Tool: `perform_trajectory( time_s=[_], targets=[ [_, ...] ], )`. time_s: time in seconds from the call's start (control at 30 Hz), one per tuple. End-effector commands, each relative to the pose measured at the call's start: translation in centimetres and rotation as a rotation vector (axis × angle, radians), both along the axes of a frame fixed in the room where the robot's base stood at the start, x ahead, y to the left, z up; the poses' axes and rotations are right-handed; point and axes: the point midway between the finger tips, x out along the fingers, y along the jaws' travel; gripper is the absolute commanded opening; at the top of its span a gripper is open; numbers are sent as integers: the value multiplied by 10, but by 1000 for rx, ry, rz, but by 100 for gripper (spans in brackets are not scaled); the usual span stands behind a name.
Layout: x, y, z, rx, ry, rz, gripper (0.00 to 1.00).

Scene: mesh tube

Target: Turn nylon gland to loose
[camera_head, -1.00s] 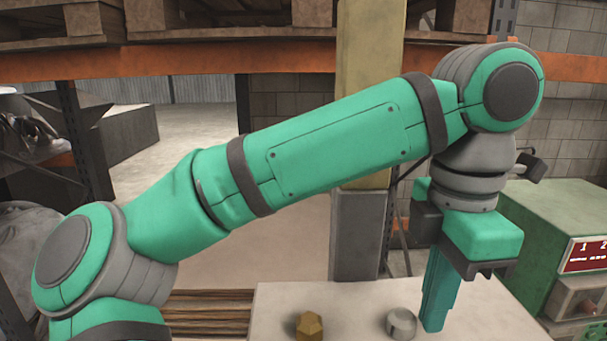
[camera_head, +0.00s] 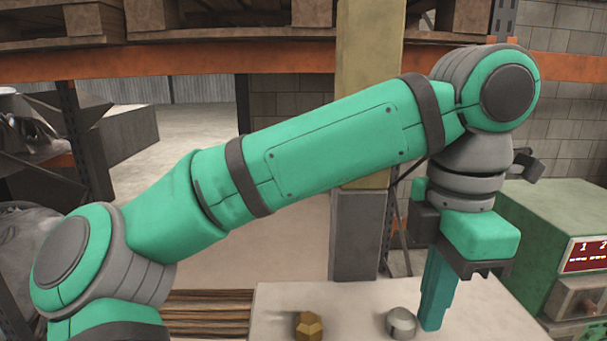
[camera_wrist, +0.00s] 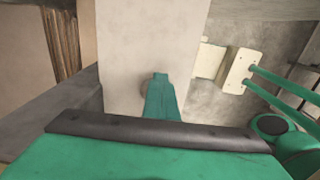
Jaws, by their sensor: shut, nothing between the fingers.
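A light grey, rounded gland (camera_head: 401,323), which looks like the nylon one, stands on the pale tabletop (camera_head: 350,300). A brass-coloured faceted gland (camera_head: 308,325) stands to its left, apart from it. My gripper (camera_head: 431,322) points down just right of the grey gland, with its teal fingers together and nothing held. In the head view its fingertips are close beside the gland; I cannot tell if they touch it. In the wrist view my fingers (camera_wrist: 161,78) hide most of a grey round piece (camera_wrist: 144,82), which shows just left of them.
A green box with a red display (camera_head: 565,255) stands to the right of the table. A yellow and grey post (camera_head: 360,230) rises behind it. In the wrist view a cream block (camera_wrist: 238,70) with green rods lies right of the pale surface.

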Motion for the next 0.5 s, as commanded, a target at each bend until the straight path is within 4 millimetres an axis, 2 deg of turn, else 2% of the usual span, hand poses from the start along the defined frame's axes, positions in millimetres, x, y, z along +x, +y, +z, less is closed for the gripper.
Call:
perform_trajectory(
  time_s=[0.5],
  targets=[
    [12, -1, 0, 1, -1, 2, 0]
  ],
)
